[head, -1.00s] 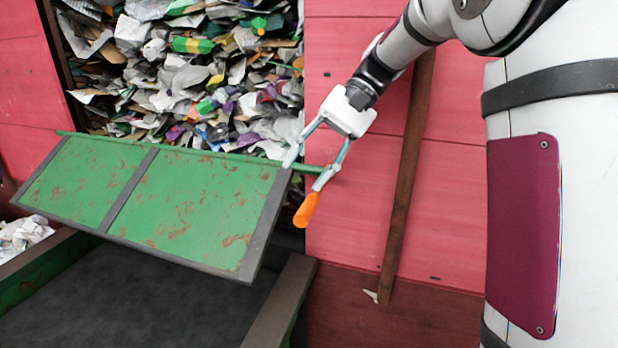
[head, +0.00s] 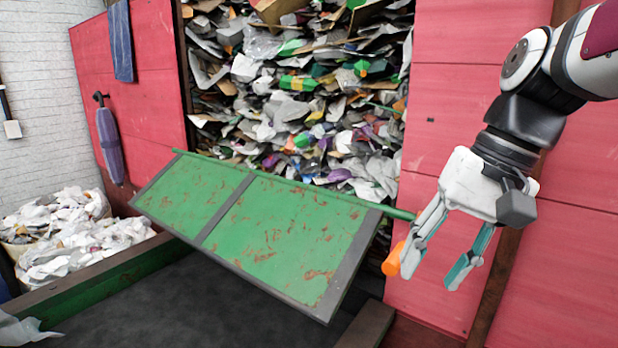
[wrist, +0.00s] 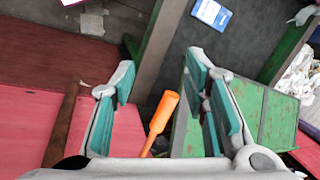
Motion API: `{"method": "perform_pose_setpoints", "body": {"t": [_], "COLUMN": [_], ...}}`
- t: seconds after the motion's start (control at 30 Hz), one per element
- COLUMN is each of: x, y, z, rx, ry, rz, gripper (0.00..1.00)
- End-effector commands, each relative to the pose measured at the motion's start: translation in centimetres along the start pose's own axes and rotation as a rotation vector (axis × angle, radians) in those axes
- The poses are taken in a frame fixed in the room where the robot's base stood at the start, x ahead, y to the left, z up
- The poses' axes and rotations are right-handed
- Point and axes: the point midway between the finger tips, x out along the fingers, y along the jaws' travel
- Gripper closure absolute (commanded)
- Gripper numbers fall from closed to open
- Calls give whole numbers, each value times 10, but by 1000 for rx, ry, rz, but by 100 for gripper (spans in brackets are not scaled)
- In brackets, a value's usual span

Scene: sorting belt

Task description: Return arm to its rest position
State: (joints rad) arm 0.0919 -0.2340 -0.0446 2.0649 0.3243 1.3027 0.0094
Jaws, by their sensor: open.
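My gripper (head: 434,278) is at the right in the head view, fingers pointing down and spread apart, with nothing between the pads. In the wrist view my gripper (wrist: 162,72) also shows open, with teal pads. An orange handle (head: 393,261) on the end of the green flap's rod is just left of the near finger in the head view. The orange handle (wrist: 163,112) shows between and beyond the fingers in the wrist view and is not gripped. The green flap (head: 275,230) hangs tilted in front of the waste opening.
A heap of mixed waste (head: 300,100) fills the opening behind the flap. Red wall panels (head: 445,110) stand close behind my gripper. A dark belt (head: 150,300) runs below the flap; a blue-and-white item (wrist: 211,13) lies there. White waste (head: 75,235) sits at the left.

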Motion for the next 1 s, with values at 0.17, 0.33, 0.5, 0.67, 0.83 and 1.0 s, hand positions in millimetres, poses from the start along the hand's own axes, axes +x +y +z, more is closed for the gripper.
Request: {"method": "perform_pose_setpoints", "body": {"t": [0.17, 0.33, 0.5, 0.67, 0.83, 1.0], "x": [5, 13, 18, 19, 19, 19], "y": [22, 42, 54, 57, 57, 57], "z": [37, 60, 70, 72, 72, 72], "rx": [-114, -218, -284, -303, -303, -303], "ry": [183, 337, 432, 457, 457, 457], "rz": [110, 198, 247, 260, 260, 260], "gripper": [59, 59, 59, 59, 59, 59]}}
